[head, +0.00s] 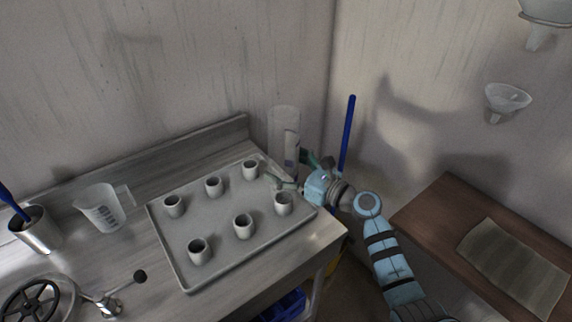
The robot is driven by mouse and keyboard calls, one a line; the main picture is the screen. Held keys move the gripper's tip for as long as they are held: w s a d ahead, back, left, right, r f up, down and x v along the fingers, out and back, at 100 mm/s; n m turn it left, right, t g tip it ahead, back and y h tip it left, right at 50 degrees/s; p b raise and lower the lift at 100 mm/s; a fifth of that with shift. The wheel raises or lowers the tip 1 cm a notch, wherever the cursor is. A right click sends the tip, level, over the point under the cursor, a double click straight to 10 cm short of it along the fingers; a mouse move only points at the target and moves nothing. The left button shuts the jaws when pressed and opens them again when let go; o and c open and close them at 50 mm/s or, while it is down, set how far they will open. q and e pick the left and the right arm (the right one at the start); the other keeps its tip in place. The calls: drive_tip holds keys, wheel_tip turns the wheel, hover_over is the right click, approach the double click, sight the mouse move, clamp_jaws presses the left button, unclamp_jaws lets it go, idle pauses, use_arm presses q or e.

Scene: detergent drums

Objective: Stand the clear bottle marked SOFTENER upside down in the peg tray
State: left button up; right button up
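A tall clear bottle (283,124) with a pale label stands at the far right corner of the worktop, just beyond the tray's edge. The label text is too small to read, and I cannot tell which end is up. The grey peg tray (218,222) holds several short hollow cup-like pegs, such as the front right one (284,204); all look empty. My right gripper (290,169) is at the bottle's lower part, its greenish fingers spread, one in front and one at its right side. I cannot tell whether they press on it. My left gripper is not in view.
Left of the tray stand a clear measuring jug (103,208) and a metal cup (36,230) with a blue-handled tool. A black handwheel (30,300) is at front left. A brown bench (440,208) with a mat (515,266) is at right. Funnels (507,101) hang on the wall.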

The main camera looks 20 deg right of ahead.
drive_tip(key=v, duration=1.2)
drive_tip(key=s+a+f+n+g+h, duration=0.1)
drive_tip(key=s+a+f+n+g, duration=0.3)
drive_tip(key=s+f+n, duration=0.4)
drive_tip(key=s+a+f+n+g+h, duration=0.2)
drive_tip(key=s+a+f+n+g, duration=0.15)
drive_tip(key=s+f+n, duration=0.55)
drive_tip(key=s+d+f+n+g+h, duration=0.2)
drive_tip(key=s+d+n+g+h, duration=0.2)
drive_tip(key=s+d+n+h, duration=0.7)
wheel_tip(320, 180, down, 18)
drive_tip(key=s+n+y, duration=0.1)
drive_tip(key=y, duration=0.2)
drive_tip(key=s+d+f+g, duration=0.1)
drive_tip(key=s+f+g, duration=0.1)
drive_tip(key=s+f, duration=1.2)
drive_tip(key=shift+s, duration=0.5)
